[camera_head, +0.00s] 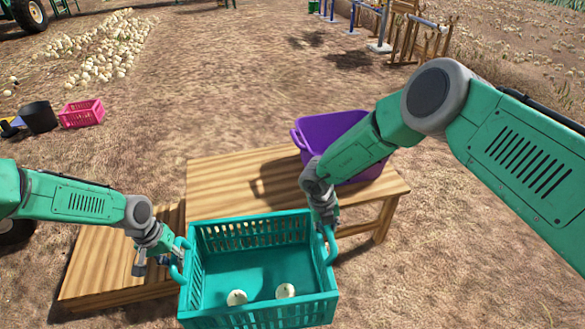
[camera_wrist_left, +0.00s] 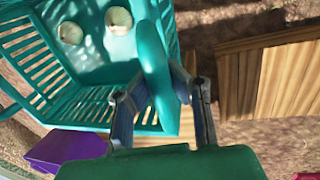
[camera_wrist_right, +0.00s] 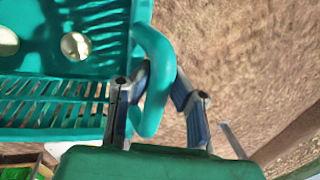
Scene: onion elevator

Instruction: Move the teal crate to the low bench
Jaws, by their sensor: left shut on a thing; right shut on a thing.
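The teal crate (camera_head: 258,318) is in front of me in the head view, with two pale onions (camera_head: 285,291) on its floor. My left gripper (camera_head: 160,262) is shut on the crate's left handle, which shows between the fingers in the left wrist view (camera_wrist_left: 160,88). My right gripper (camera_head: 328,222) is shut on the right handle, also seen in the right wrist view (camera_wrist_right: 155,85). The crate looks roughly level and overlaps the near edge of the higher wooden bench (camera_head: 225,178). A low bench (camera_head: 105,270) stands at the left. Whether the crate touches a bench is hidden.
A purple crate (camera_head: 335,130) stands on the higher bench, behind my right arm. A pink crate (camera_head: 82,112) and a black bucket (camera_head: 38,117) are on the ground at the far left. Onions lie piled beyond. Open dirt surrounds the benches.

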